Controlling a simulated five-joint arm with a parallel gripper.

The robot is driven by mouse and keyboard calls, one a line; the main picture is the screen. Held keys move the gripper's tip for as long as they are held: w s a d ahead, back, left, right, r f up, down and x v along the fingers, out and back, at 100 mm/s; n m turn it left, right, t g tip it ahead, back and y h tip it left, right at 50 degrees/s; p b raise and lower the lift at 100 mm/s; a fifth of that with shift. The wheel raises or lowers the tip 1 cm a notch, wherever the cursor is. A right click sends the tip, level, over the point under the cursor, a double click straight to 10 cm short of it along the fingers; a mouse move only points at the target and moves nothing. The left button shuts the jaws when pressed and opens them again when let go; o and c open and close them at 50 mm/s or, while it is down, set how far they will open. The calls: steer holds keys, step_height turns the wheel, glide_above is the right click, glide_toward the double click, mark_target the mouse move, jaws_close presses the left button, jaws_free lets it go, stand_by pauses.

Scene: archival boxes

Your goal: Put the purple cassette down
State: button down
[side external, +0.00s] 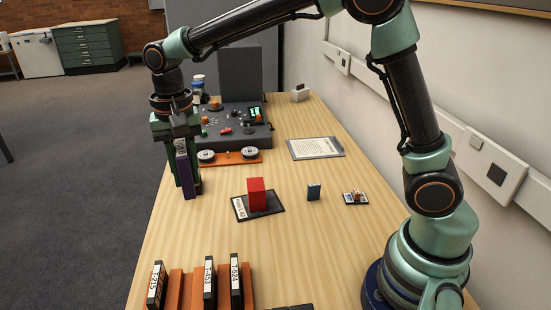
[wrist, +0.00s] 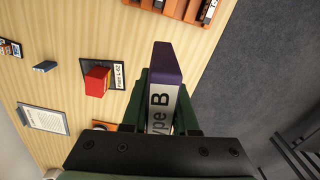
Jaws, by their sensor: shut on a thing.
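The purple cassette (side external: 184,172) is upright in my gripper (side external: 182,190), over the left edge of the wooden table in the side view. In the wrist view the purple cassette (wrist: 168,65) shows its purple end and a white label ending in "ype B". My gripper (wrist: 163,100) has its green fingers closed on both sides of it. The side view does not show clearly whether the cassette's lower end touches the table.
A red block (side external: 257,193) sits on a dark labelled mat (side external: 274,204). A small blue box (side external: 314,192) stands right of it. An orange rack (side external: 221,286) holds several black cassettes at the front. A clipboard (side external: 316,148) and a grey machine (side external: 256,135) lie farther back. Bare wood (side external: 205,228) lies before the rack.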

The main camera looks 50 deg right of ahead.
steer(key=shift+w+d+r, duration=0.1)
steer(key=shift+d+r, duration=0.05)
steer(key=shift+r, duration=0.3)
steer(key=w+d+m, duration=0.2)
steer(key=d+m, duration=0.1)
steer(key=d, duration=0.7)
steer(key=m, duration=0.8)
glide_above(317, 177)
step_height(317, 177, down, 19)
steer(key=shift+a+f, duration=0.1)
steer(key=shift+f, duration=0.05)
steer(key=shift+f, duration=0.1)
steer(key=c, duration=0.7)
jaws_free()
